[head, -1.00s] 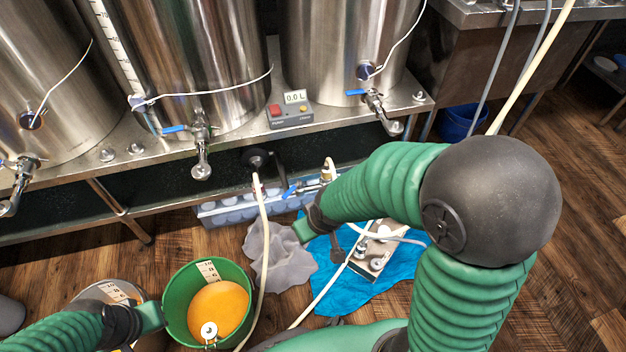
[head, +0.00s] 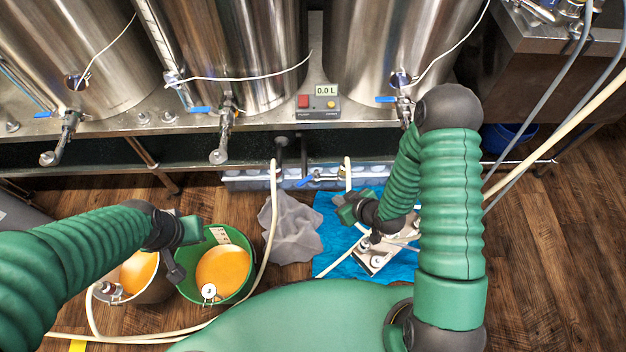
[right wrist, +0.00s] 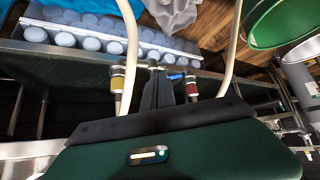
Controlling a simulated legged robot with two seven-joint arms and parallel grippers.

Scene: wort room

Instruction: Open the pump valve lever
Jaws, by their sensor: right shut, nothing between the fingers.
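The pump valve's blue lever (head: 304,182) shows in the head view, set at a slant on a short horizontal pipe between two pale hoses. In the right wrist view the blue lever (right wrist: 175,77) is just right of my dark fingers, between a yellow-banded and a red-banded fitting. My right gripper (head: 346,212) is shut and empty, to the right of the lever and nearer to me, apart from it in the head view. It also shows in the right wrist view (right wrist: 157,88). My left gripper (head: 183,250) is open at the green bucket's left rim.
The green bucket (head: 247,289) and a metal pot (head: 157,292) hold orange liquid. A grey cloth (head: 292,232) and a blue cloth (head: 328,250) lie on the floor. A metal device (head: 376,262) sits on the blue cloth. A steel shelf with tanks overhangs the valve.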

